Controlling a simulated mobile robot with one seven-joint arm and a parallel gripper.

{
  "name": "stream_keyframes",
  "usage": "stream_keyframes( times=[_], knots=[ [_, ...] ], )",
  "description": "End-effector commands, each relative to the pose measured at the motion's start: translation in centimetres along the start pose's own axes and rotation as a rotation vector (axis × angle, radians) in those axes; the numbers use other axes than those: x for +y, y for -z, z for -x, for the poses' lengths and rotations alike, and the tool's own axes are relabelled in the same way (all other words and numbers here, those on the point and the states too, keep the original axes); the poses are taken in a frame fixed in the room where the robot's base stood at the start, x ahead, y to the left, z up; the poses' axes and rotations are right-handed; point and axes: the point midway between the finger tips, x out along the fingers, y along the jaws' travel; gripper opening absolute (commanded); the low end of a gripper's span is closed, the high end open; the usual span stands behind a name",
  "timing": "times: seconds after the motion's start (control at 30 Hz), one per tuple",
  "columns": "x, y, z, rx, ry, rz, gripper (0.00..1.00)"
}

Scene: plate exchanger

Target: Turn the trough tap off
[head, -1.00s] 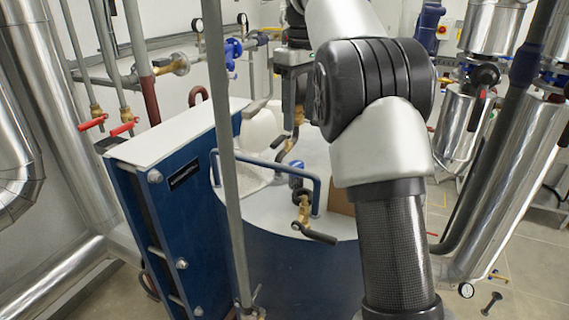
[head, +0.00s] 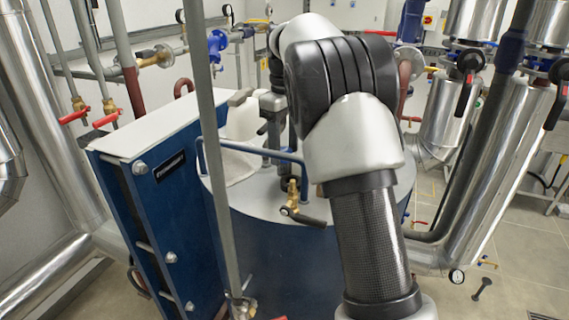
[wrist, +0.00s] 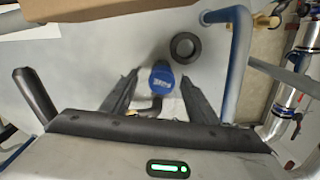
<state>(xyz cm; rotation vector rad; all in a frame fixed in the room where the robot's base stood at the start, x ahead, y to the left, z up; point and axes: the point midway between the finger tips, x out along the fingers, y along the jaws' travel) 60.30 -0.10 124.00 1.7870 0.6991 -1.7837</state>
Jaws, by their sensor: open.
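A brass tap (head: 292,190) with a black lever (head: 303,217) stands at the near edge of the white-topped blue tank in the head view. I cannot tell for sure that it is the trough tap. My gripper (wrist: 158,84) is open, its two dark fingers spread over the pale tank top in the wrist view. A blue-capped fitting (wrist: 162,76) shows between the fingertips, with a dark grey lever-like part (wrist: 150,107) below it. I cannot tell whether the fingers touch it. In the head view my gripper (head: 270,150) is partly hidden by my arm.
A blue rail (wrist: 236,60) rises beside the fingers on the right in the wrist view. A black ring (wrist: 185,46) lies just beyond the fitting.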

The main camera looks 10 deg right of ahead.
Motion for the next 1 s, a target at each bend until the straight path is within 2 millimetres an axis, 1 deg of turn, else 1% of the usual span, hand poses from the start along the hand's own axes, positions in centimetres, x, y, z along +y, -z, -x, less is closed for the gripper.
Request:
stream_keyframes(
  times=[0.1, 0.2, 0.3, 0.57, 0.67, 0.7, 0.83, 0.87, 0.9, 1.0],
  knots=[
    [-0.3, -0.1, -1.9, -0.005, 0.003, 0.0, 0.54],
    [-0.4, -0.1, -3.4, -0.004, 0.002, 0.001, 0.54],
    [-0.4, -0.1, -4.3, -0.002, 0.002, 0.001, 0.54],
    [-0.3, 0.0, -4.6, 0.0, 0.0, 0.001, 0.54],
    [-0.3, 0.0, -4.6, 0.0, 0.0, 0.001, 0.39],
    [-0.3, 0.0, -4.6, 0.0, 0.0, 0.001, 0.32],
    [-0.3, 0.0, -4.6, -0.001, 0.0, 0.001, 0.1],
    [-0.3, 0.0, -4.5, -0.001, 0.0, 0.001, 0.1],
    [-0.3, 0.0, -4.5, 0.0, 0.0, 0.001, 0.06],
    [-0.3, 0.0, -4.5, -0.001, 0.0, 0.001, 0.06]
  ],
)
